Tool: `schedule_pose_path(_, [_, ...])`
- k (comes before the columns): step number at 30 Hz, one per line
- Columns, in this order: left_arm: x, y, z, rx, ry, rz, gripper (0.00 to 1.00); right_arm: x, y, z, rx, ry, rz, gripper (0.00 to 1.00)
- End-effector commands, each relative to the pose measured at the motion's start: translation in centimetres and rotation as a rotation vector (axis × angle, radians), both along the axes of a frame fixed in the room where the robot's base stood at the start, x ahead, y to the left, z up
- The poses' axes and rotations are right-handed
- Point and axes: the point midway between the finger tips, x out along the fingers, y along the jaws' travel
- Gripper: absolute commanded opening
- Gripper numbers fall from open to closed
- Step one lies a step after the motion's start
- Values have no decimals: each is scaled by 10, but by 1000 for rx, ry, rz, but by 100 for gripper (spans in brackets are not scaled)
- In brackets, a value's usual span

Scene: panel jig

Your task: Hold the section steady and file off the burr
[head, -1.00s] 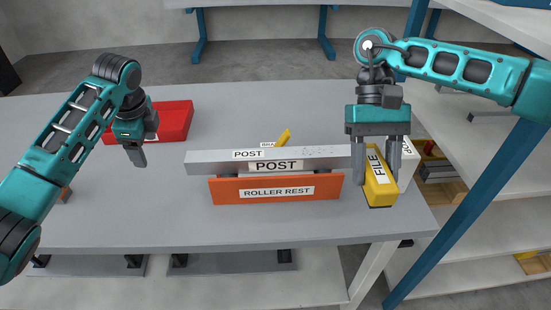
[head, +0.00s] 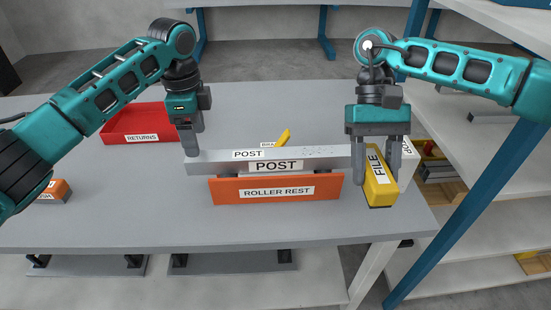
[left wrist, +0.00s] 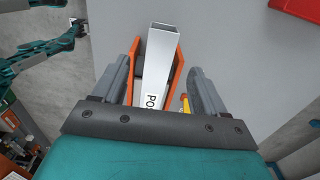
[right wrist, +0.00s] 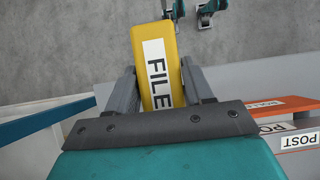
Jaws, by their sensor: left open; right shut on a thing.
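The grey post (head: 320,153), a hollow square section labelled POST, lies across the orange roller rest (head: 225,190). Its open left end shows in the left wrist view (left wrist: 165,38). My left gripper (head: 192,154) is at the post's left end. In the left wrist view its open fingers (left wrist: 163,85) stand on either side of the post and rest, apart from the post. My right gripper (head: 377,180) is shut on the yellow file (head: 381,195), at the post's right end. The file also shows between the fingers in the right wrist view (right wrist: 155,60). I cannot make out the burr.
A red tray labelled RETURNS (head: 140,137) stands at the back left. An orange block (head: 53,192) lies at the left. A yellow part (head: 284,137) is behind the post. A white box (head: 409,165) stands behind the file. The table's front left is clear.

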Motion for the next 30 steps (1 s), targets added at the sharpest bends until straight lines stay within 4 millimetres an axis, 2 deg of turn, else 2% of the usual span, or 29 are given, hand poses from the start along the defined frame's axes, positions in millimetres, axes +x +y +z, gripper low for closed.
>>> schedule_pose_path(6, [-1, 0, -34, 2, 3, 0, 72, 0, 0, 1, 1, -1, 0, 6])
schedule_pose_path(15, [0, 0, -65, 0, 1, 1, 72, 0, 0, 1, 1, -1, 0, 6])
schedule_pose_path(28, [0, 0, -72, 0, 0, 0, 72, 0, 0, 1, 1, -1, 0, 6])
schedule_pose_path(30, [0, 0, -72, 0, 0, 0, 67, 0, 0, 1, 1, -1, 0, 6])
